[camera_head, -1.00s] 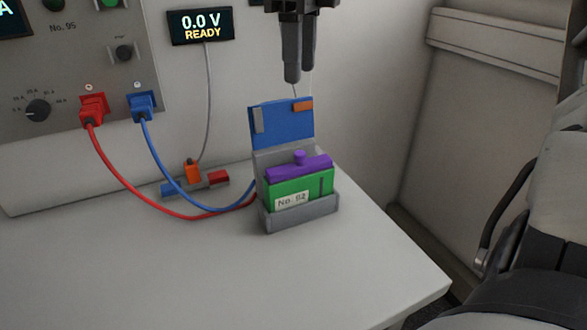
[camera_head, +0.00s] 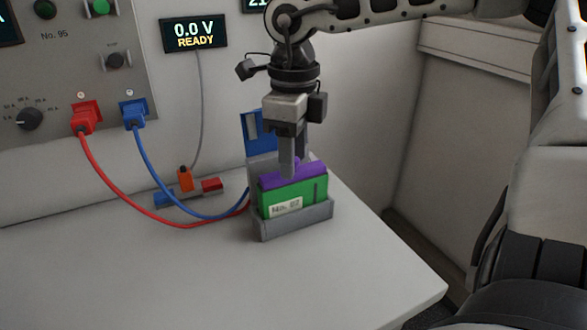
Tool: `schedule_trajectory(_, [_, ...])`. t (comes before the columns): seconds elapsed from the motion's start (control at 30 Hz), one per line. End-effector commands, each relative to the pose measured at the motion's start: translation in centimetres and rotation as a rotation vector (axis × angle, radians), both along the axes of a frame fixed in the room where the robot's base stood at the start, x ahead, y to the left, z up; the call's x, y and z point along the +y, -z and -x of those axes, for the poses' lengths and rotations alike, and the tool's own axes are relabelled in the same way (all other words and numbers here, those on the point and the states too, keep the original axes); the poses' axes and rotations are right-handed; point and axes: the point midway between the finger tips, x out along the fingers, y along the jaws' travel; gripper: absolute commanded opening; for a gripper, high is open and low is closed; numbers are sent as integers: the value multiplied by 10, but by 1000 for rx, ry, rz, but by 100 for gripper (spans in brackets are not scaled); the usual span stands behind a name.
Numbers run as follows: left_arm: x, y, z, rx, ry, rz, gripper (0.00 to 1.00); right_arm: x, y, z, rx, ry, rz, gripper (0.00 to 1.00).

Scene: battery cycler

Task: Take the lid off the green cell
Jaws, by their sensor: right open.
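The green cell (camera_head: 306,191), with a label reading No. 82 or similar, stands upright in a grey holder (camera_head: 300,227) near the right side of the table. The purple lid (camera_head: 314,171) sits on top of the cell. My right gripper (camera_head: 290,172) points straight down over the lid, open, with its fingers at the lid's knob. My left gripper is not in view.
A raised blue flap (camera_head: 256,130) stands behind the cell, partly hidden by my gripper. Red (camera_head: 130,194) and blue (camera_head: 165,185) cables run from the panel to the holder. A small probe stand (camera_head: 172,198) sits left. The front of the table (camera_head: 180,275) is clear.

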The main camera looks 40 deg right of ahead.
Motion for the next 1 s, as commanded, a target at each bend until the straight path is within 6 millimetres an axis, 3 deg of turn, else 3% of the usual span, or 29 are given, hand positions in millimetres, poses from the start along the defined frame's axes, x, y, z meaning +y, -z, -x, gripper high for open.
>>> schedule_trajectory(0.2, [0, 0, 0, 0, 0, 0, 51, 0, 1, 0, -1, 0, 0, 42])
schedule_trajectory(0.37, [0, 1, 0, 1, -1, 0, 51, 0, 1, 0, 0, 0, 0, 0])
schedule_trajectory(0.77, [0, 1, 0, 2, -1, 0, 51, 0, -3, 0, -1, 1, 0, 0])
schedule_trajectory(1.0, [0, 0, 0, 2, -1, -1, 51, 0, -31, -1, -4, -1, 1, 0])
